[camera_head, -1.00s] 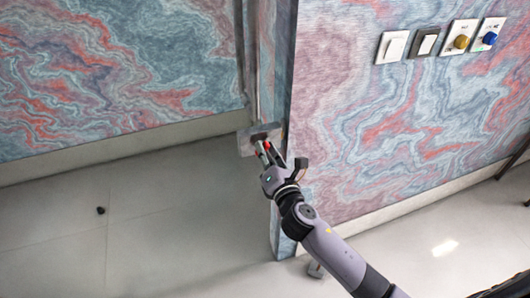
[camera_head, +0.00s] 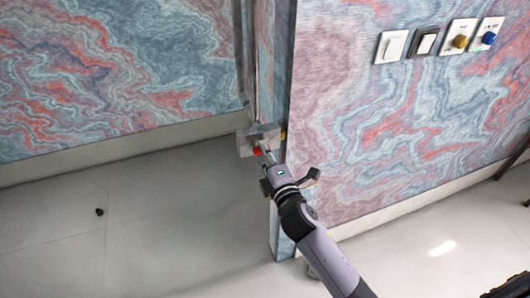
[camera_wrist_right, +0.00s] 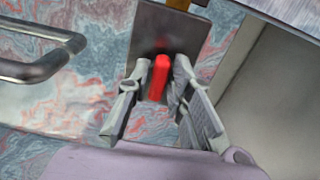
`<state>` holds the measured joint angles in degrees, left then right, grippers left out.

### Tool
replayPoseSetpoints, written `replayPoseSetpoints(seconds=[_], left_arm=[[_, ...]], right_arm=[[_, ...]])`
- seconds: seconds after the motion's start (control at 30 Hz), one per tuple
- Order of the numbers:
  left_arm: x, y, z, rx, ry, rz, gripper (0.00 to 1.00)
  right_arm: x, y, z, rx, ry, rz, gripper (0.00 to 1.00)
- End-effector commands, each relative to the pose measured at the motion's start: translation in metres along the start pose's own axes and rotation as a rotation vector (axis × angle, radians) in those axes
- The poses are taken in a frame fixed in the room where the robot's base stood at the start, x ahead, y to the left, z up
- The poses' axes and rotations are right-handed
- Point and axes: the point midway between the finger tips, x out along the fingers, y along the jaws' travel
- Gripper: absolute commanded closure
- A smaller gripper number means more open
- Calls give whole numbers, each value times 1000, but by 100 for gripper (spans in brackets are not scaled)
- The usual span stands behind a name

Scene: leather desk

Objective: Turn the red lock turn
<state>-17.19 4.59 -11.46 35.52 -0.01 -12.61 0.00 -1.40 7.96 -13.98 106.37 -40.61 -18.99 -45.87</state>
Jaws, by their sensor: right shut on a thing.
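The red lock turn (camera_wrist_right: 158,78) stands out from a grey metal plate (camera_wrist_right: 165,30) in the right wrist view, nearly upright in the picture. My right gripper (camera_wrist_right: 161,82) is shut on it, with one finger on each side. In the head view the red turn (camera_head: 257,150) shows just left of my right gripper's fingertips (camera_head: 262,149), against the grey plate (camera_head: 245,141) near the wall corner. The fingers hide part of it. My left gripper is not in view.
A bent metal bar handle (camera_wrist_right: 40,62) is at the left of the wrist view. A brass-coloured part (camera_wrist_right: 180,4) shows at the plate's top. Switches and knobs (camera_head: 440,40) are on the right wall. A small dark object (camera_head: 99,211) lies on the open floor.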

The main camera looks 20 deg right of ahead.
Motion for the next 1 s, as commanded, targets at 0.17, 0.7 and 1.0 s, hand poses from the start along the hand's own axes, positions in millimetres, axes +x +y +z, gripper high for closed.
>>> replayPoseSetpoints(seconds=[0.17, 0.7, 1.0], left_arm=[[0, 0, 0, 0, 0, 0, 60], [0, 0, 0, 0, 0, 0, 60], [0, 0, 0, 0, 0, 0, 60]], right_arm=[[0, -1, 0, 44, -1, -2, 100], [0, -2, 0, 59, -1, -3, 78], [0, -1, 0, 58, 0, -1, 62]])
